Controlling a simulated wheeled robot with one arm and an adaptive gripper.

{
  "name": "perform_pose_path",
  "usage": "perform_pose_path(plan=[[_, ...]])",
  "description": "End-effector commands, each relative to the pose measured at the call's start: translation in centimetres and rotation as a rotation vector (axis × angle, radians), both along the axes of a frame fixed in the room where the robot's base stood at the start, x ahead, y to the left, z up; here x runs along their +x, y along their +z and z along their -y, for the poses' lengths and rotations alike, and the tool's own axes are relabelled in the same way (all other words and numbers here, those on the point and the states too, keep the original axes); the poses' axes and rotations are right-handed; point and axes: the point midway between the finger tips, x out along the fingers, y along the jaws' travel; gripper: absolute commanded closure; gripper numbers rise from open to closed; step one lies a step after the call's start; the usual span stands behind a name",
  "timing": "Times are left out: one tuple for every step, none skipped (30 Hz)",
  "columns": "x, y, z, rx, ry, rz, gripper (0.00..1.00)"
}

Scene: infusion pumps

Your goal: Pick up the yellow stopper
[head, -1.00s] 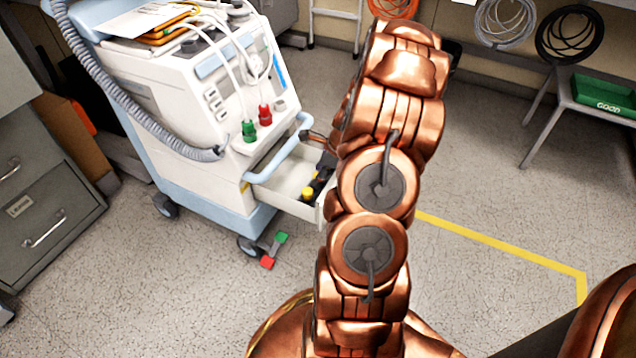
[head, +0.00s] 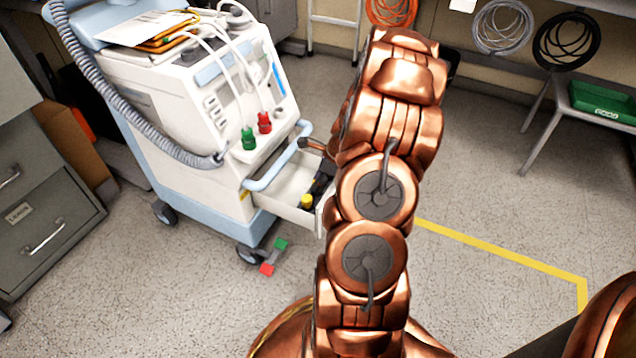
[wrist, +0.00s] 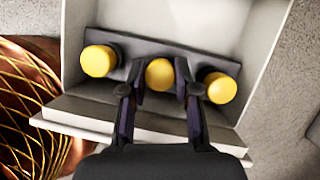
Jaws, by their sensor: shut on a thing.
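Three yellow stoppers sit in a row in a dark holder (wrist: 140,48) inside an open white drawer (wrist: 225,30). The left stopper (wrist: 98,61) and the right stopper (wrist: 220,87) stand clear of my fingers. My gripper (wrist: 159,90) has its dark fingers on either side of the middle yellow stopper (wrist: 159,74) and is shut on it. The stopper still looks level with the holder. In the head view one yellow stopper (head: 307,201) shows in the drawer, while my arm hides the gripper and the others.
The drawer belongs to a white and blue medical cart (head: 180,110) with a blue handle (head: 278,165) just above it. Red and green pedals (head: 273,256) are at its base. A grey cabinet (head: 50,210) stands left.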

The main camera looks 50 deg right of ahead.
Motion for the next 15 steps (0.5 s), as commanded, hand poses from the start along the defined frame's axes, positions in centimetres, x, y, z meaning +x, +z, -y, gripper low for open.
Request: perform_pose_path(plan=[[0.0,0.4,0.0,-0.001,0.0,0.0,0.84],[0.0,0.6,0.0,-0.001,0.0,0.0,0.84],[0.0,0.9,0.1,-0.002,0.0,0.001,0.84],[0.0,1.3,0.1,-0.002,0.0,0.0,0.84],[0.0,1.6,0.1,-0.004,0.001,0.001,0.84],[0.0,2.2,0.1,-0.004,0.0,0.001,0.84],[0.0,2.7,0.1,-0.004,0.0,0.001,0.84],[0.0,3.2,0.1,-0.005,0.0,0.002,0.84],[0.1,3.9,0.2,-0.006,0.0,0.002,0.84],[0.1,4.5,0.2,-0.006,-0.001,0.002,0.84],[0.1,5.1,0.1,-0.005,-0.001,0.003,0.84],[0.1,5.9,0.1,-0.003,-0.001,0.003,0.84],[0.0,6.4,0.1,-0.003,-0.001,0.003,0.84],[0.0,6.9,0.1,-0.002,0.0,0.003,0.84],[0.0,7.6,0.1,-0.001,0.0,0.002,0.84]])
